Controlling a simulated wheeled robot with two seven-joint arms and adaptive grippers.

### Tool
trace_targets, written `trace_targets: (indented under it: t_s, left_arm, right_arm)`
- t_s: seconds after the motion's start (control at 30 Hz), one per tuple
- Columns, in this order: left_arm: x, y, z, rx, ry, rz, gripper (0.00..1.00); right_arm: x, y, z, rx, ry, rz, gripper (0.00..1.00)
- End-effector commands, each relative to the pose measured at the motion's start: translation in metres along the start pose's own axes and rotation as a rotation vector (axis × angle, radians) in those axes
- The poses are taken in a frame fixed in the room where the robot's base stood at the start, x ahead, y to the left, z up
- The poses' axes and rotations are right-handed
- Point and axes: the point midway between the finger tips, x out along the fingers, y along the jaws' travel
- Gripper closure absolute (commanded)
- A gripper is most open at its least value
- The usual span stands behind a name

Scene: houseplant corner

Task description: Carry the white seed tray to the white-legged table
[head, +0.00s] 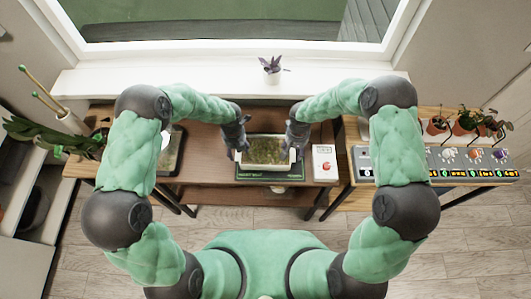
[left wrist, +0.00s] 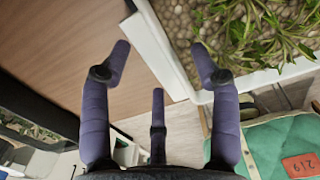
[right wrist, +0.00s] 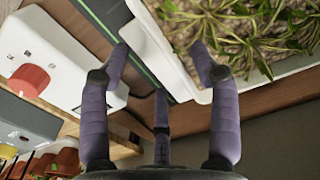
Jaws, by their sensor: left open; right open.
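The white seed tray (head: 265,165) holds pebbles and green seedlings and is at the middle of the brown table, over a dark green mat (head: 270,178). My left gripper (head: 241,153) is open at the tray's left end. In the left wrist view its fingers lie on either side of the tray's white wall (left wrist: 170,45). My right gripper (head: 293,152) is open at the right end. In the right wrist view its fingers flank the other end wall (right wrist: 160,45). Contact cannot be told. I cannot make out white legs on any table.
A white box with a red knob (head: 325,162) stands close right of the tray. A table with potted plants (head: 464,124) and a labelled panel (head: 452,166) is at the right. A small purple plant (head: 271,66) stands on the window sill. Open floor (head: 330,236) lies in front.

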Motion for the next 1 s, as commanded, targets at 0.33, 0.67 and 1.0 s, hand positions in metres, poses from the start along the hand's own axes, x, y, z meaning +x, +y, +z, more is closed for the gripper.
trace_targets:
  t_s: [0.33, 0.67, 1.0]
  left_arm:
    - [0.0, 0.0, 0.0, 0.0, 0.0, 0.0, 0.94]
    - [-0.001, 0.0, 0.0, 0.0, -0.001, 0.0, 1.0]
    - [-0.013, 0.0, 0.0, 0.0, -0.001, 0.0, 1.0]
  right_arm:
    - [0.0, 0.0, 0.0, 0.0, 0.0, 0.0, 0.94]
    - [-0.001, 0.0, -0.001, 0.0, 0.001, 0.0, 1.0]
    - [-0.013, 0.0, -0.001, 0.0, 0.001, 0.0, 1.0]
